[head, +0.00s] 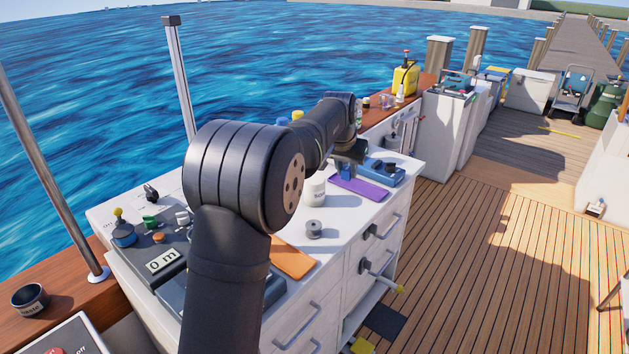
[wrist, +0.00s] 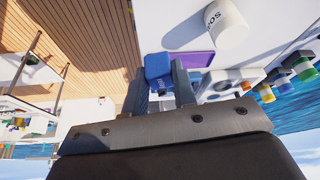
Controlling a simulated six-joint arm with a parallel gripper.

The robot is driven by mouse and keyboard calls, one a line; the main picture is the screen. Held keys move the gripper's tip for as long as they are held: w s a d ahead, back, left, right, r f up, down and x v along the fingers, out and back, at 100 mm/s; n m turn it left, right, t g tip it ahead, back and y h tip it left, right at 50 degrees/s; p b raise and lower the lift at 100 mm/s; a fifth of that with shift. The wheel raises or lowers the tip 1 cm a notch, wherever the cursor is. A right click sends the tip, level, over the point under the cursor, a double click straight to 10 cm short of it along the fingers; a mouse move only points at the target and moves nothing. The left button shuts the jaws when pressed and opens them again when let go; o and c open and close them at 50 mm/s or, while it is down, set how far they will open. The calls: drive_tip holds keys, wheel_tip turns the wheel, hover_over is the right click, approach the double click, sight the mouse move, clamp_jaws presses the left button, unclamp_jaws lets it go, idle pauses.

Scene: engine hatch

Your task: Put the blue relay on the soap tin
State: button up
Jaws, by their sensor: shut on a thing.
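The blue relay (wrist: 158,66) is between the fingers of my gripper (wrist: 162,78) in the wrist view, and the gripper is shut on it. In the head view my gripper (head: 349,160) is over the far part of the white cabinet top, above the purple mat; the relay is small and partly hidden there. The soap tin (head: 316,189) is a white cylinder standing upright on the cabinet top, left of and nearer than the gripper. It also shows at the top of the wrist view (wrist: 226,22), with part of its lettering. Its top looks empty in the head view.
The purple mat (head: 362,188) lies beside a blue tray-like object (head: 384,171). A grey spool (head: 314,229) and an orange mat (head: 293,261) are nearer. A control panel with a readout (head: 165,260) is at the left. My arm hides part of the cabinet top.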

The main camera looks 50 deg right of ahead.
drive_tip(key=w+d+r+n, duration=0.1)
drive_tip(key=w+d, duration=0.3)
drive_tip(key=d, duration=0.1)
hover_over(314, 190)
drive_tip(key=w+d, duration=0.2)
drive_tip(key=shift+n+t, duration=0.4)
wheel_tip(314, 190, down, 6)
drive_tip(key=shift+s+d+f, duration=0.1)
drive_tip(key=shift+s+d, duration=0.05)
drive_tip(key=shift+f, duration=2.05)
drive_tip(key=shift+f, duration=0.1)
drive_tip(key=o, duration=1)
